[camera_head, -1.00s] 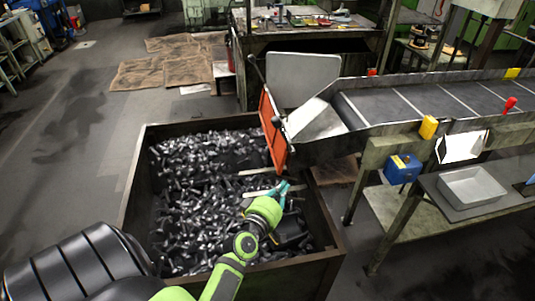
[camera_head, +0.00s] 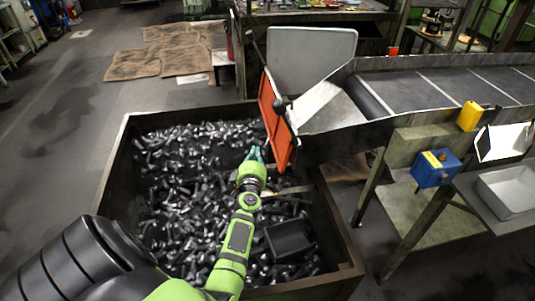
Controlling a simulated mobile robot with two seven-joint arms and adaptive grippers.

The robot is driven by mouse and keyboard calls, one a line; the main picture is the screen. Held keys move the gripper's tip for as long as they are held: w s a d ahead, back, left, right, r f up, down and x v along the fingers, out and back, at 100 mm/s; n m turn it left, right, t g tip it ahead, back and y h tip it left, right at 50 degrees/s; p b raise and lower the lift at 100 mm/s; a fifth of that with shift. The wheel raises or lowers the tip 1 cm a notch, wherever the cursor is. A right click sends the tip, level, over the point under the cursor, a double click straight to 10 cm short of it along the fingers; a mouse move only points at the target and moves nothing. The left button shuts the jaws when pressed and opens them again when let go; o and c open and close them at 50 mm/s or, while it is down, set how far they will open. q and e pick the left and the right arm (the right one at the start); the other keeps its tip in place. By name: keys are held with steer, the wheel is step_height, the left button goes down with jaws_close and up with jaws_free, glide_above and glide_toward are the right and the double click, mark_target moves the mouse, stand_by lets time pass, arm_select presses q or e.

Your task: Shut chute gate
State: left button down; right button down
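The chute gate is an orange panel (camera_head: 274,120) at the left end of the metal chute (camera_head: 322,108). It stands steeply tilted over the right part of the bolt bin. A dark lever with a round knob (camera_head: 249,36) rises at its upper left. My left gripper (camera_head: 254,153), with teal fingers on a green arm, is just left of the gate's lower edge, above the bolts. Its fingers are small in view, so I cannot tell their opening or whether they touch the gate. My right gripper is not in view.
The dark bin (camera_head: 117,158) full of bolts lies below, with a black box (camera_head: 288,240) in it. The conveyor (camera_head: 440,88) runs right from the chute. A blue box (camera_head: 436,168) and a grey tray (camera_head: 508,190) are at the right. The floor at left is open.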

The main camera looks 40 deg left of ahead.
mark_target(277, 151)
arm_select(q)
steer(key=shift+w+d+f+b, duration=0.15)
steer(key=shift+w+d+b, duration=0.3)
steer(key=shift+w, duration=0.45)
steer(key=shift+w+d+f+b, duration=0.15)
steer(key=shift+w+d+b, duration=0.1)
steer(key=shift+w+d, duration=0.5)
steer(key=shift+w+a, duration=0.1)
steer(key=shift+a, duration=0.1)
steer(key=shift+w, duration=0.1)
steer(key=shift+w+d+f+b, duration=0.2)
steer(key=shift+w+d+b, duration=0.05)
steer(key=shift+w+d, duration=0.3)
steer(key=shift+w+d+f+b, duration=0.25)
steer(key=shift+w+d, duration=0.2)
steer(key=shift+w, duration=0.15)
